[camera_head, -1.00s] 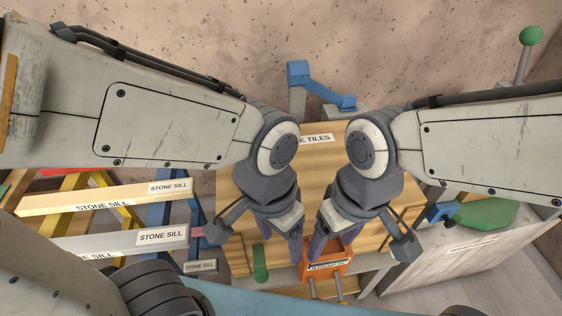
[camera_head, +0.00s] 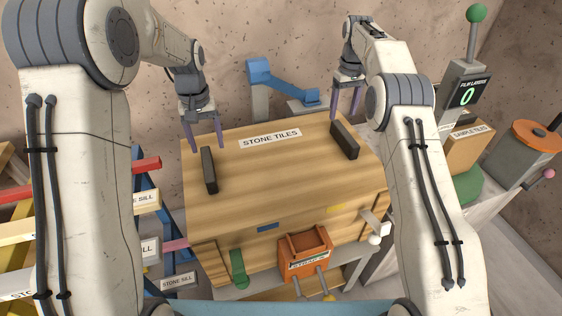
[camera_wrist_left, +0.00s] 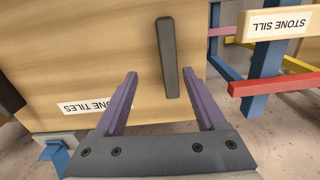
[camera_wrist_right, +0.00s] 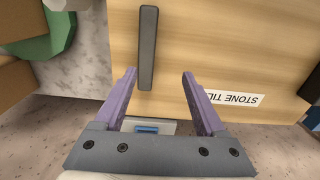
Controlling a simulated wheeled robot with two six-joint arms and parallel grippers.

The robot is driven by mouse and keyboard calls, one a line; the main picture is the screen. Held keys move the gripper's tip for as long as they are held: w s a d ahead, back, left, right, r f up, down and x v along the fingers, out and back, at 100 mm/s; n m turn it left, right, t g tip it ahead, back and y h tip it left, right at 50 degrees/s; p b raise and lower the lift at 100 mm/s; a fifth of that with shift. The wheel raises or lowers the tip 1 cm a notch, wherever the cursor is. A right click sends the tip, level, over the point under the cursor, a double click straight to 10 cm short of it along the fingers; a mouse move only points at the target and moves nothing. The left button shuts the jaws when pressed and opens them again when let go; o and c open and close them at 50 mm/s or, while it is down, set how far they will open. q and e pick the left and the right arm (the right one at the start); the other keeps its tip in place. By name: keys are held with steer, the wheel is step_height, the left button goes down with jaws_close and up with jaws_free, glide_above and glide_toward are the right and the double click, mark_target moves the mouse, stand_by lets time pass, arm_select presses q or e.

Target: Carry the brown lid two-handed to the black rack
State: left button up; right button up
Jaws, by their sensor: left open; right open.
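The brown lid (camera_head: 275,170) is a light wooden panel labelled "STONE TILES", lying on top of a wooden crate in the head view. It has a black bar handle at its left (camera_head: 208,170) and another at its right (camera_head: 344,140). My left gripper (camera_head: 206,148) is open above the far left edge, behind the left handle; that handle (camera_wrist_left: 167,58) shows ahead of its fingers in the left wrist view. My right gripper (camera_head: 346,118) is open near the far right edge; the right handle (camera_wrist_right: 147,48) shows ahead between its fingers. Neither gripper touches a handle. I cannot identify the black rack.
An orange box (camera_head: 306,250) sits at the crate's front. A blue bracket (camera_head: 285,83) stands behind the crate. Stone sills on coloured trestles (camera_head: 150,200) stand left. At right are a scale display (camera_head: 468,92), a sample tiles box (camera_head: 470,142) and an orange-topped container (camera_head: 537,136).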

mark_target(207, 163)
arm_select(q)
steer(key=shift+w+a+f+n, duration=0.15)
steer(key=shift+w+a+f, duration=0.15)
steer(key=shift+a, duration=0.2)
steer(key=shift+w+a+f+n, duration=0.15)
steer(key=shift+w+a, duration=0.2)
steer(key=shift+a, duration=0.15)
arm_select(e)
steer(key=shift+w+d+f, duration=0.2)
steer(key=shift+d+f, duration=0.15)
steer(key=shift+d, duration=0.25)
steer(key=shift+w+d+f, duration=0.2)
steer(key=shift+d+f, duration=0.15)
steer(key=shift+d, duration=0.25)
arm_select(q)
step_height(207, 163, down, 10)
steer(key=shift+f, duration=0.2)
arm_select(e)
step_height(207, 163, down, 10)
steer(key=shift+f, duration=0.2)
arm_select(q)
jaws_close()
arm_select(e)
jaws_close()
